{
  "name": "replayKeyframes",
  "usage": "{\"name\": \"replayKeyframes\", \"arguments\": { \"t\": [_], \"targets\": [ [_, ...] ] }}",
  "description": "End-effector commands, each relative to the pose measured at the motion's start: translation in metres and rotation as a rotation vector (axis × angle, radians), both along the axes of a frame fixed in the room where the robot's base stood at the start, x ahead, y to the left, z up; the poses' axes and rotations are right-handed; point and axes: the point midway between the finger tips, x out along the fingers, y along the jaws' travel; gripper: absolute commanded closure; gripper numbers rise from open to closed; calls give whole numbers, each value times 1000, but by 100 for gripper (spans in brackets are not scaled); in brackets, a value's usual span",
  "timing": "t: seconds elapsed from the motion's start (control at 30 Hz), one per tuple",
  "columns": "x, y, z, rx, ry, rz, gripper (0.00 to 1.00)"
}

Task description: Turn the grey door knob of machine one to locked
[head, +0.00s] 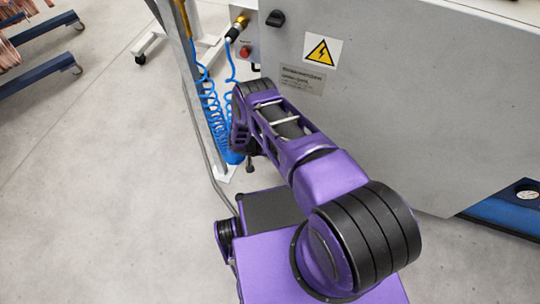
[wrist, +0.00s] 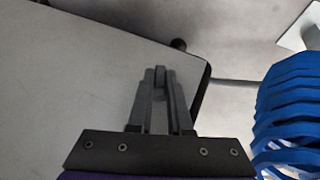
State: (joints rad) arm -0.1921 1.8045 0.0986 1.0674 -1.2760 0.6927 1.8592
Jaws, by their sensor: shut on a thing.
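My gripper (wrist: 160,78) shows in the wrist view with its two grey fingers close together, shut on a small grey piece between the tips. This piece looks like the grey door knob (wrist: 160,88), mostly hidden by the fingers. Behind it is the pale grey panel (wrist: 70,60) of the machine, with a dark edge on the right. In the head view the machine's grey panel (head: 430,110) stands at the right, and my arm reaches to its left edge. My gripper and the knob are hidden there behind my arm.
A coiled blue hose (head: 212,110) hangs left of my arm and shows at the right of the wrist view (wrist: 288,105). A dark knob (head: 275,18) and a yellow warning sign (head: 322,50) are on the panel. Free floor (head: 90,180) lies at the left.

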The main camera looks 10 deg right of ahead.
Motion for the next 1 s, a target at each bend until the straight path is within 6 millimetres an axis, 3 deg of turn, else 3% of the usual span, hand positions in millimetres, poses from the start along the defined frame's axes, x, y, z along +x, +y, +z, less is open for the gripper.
{"name": "replayKeyframes", "arguments": {
  "t": [0.57,0.6,0.73,1.0],
  "targets": [
    [2,1,0,-82,55,0,100],
    [2,1,0,-82,55,0,77],
    [2,1,0,-82,55,0,54],
    [1,1,0,-81,56,1,52]
  ]
}}
